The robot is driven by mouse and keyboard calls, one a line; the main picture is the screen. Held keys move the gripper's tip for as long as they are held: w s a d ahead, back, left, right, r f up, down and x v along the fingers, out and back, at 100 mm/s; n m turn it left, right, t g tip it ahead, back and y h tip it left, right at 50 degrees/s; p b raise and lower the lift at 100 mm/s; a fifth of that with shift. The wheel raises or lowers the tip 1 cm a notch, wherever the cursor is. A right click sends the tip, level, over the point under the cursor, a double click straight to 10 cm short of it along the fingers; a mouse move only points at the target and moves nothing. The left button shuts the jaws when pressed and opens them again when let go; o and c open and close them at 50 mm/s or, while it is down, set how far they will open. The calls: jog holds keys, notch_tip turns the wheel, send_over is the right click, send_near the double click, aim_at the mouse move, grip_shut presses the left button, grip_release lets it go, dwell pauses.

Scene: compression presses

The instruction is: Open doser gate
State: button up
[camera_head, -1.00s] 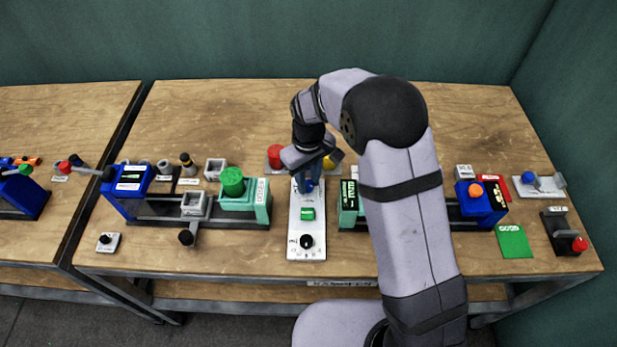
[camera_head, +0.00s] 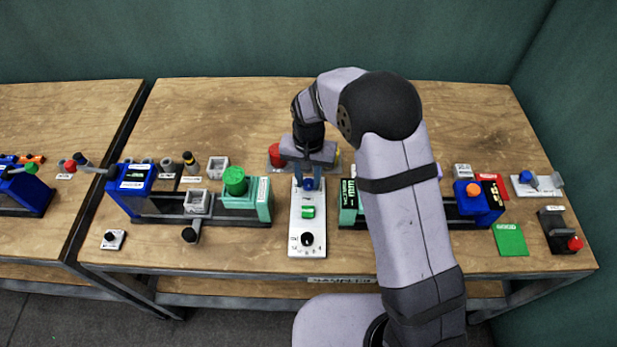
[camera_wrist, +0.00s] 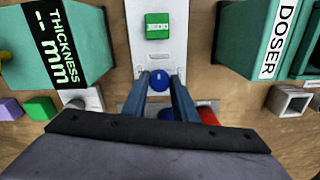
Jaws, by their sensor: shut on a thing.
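My gripper (camera_head: 309,178) points down at the far end of a white control panel (camera_head: 300,225), with its two fingers shut on a blue knob (camera_head: 308,185). In the wrist view the fingers (camera_wrist: 159,82) lie on either side of the blue knob (camera_wrist: 159,79), which shows a small white mark. The doser (camera_head: 262,196), a teal block with a green round cap (camera_head: 235,178), stands left of the panel; its labelled side (camera_wrist: 277,40) is at the right in the wrist view. I cannot make out a gate on it.
The panel also has a green button (camera_head: 308,212) and a black dial (camera_head: 307,239). A teal thickness display (camera_head: 349,196) stands close on the right. A red cylinder (camera_head: 277,155) stands behind the panel. My arm covers part of the right press.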

aim_at(309, 183)
jog(key=shift+m, duration=0.5)
jog(key=o, duration=1)
jog(key=shift+o, duration=0.2)
jog(key=shift+r, duration=0.1)
jog(key=shift+r+b, duration=0.7)
jog(key=shift+r, duration=2.95)
jog(key=shift+n, duration=0.7)
jog(key=s+d, duration=0.2)
jog(key=d, duration=0.1)
jog(key=s+d+r, duration=0.1)
jog(key=s+d, duration=0.2)
jog(key=s+d+r, duration=0.1)
jog(key=s+d, duration=0.1)
jog(key=d, duration=0.1)
jog(key=shift+s+d+r+p, duration=0.15)
jog(key=shift+s+r+p, duration=0.05)
jog(key=shift+s+p, duration=0.15)
jog(key=s+d+n, duration=0.1)
jog(key=s+d, duration=0.2)
jog(key=s, duration=0.3)
jog(key=s+d+f, duration=0.1)
jog(key=s+d, duration=0.2)
jog(key=s, duration=0.3)
jog(key=shift+s+d+n+p, duration=0.3)
jog(key=shift+d+n, duration=0.1)
